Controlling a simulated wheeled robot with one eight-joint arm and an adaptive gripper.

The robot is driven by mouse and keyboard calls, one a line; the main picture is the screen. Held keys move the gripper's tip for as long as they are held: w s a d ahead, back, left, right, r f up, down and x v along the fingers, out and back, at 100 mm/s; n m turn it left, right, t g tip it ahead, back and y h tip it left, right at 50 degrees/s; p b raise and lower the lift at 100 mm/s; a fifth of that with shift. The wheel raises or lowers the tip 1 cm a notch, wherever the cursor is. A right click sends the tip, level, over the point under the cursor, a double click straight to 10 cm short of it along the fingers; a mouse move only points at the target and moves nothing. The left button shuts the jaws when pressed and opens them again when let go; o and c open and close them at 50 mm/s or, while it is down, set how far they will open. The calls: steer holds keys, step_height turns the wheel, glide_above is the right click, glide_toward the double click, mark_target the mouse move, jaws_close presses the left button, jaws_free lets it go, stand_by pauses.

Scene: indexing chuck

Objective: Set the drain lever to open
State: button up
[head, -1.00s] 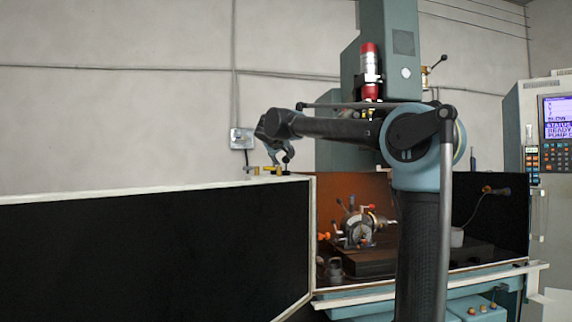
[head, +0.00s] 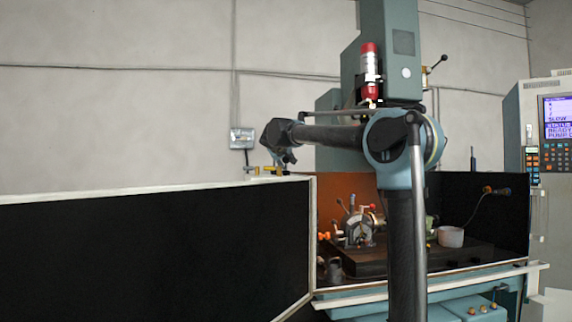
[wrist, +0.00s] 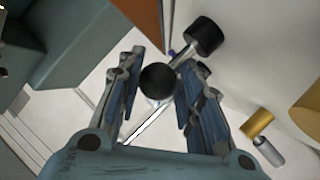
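In the wrist view, a round black knob (wrist: 157,80) sits between the fingers of my gripper (wrist: 162,72). I take it for the end of the drain lever; its stem is mostly hidden behind it. The fingers stand apart on either side, with visible gaps to the knob. A metal rod with a black cylindrical end (wrist: 205,36) runs behind it. In the head view, my gripper (head: 285,158) points down over the top edge of the enclosure wall, beside small brass and black fittings (head: 266,170). The lever is too small there to read its setting.
A black enclosure panel (head: 150,240) with a pale rim fills the left. The chuck (head: 360,228) and a pale cup (head: 450,237) stand on the machine table inside. Brass parts (wrist: 258,121) lie right of the fingers. A wall box (head: 241,138) is behind my gripper.

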jaws_close()
steer(key=shift+d+r, duration=0.1)
steer(key=shift+r, duration=2.65)
steer(key=o, duration=1)
jaws_free()
steer(key=shift+d, duration=0.1)
steer(key=shift+s, duration=0.1)
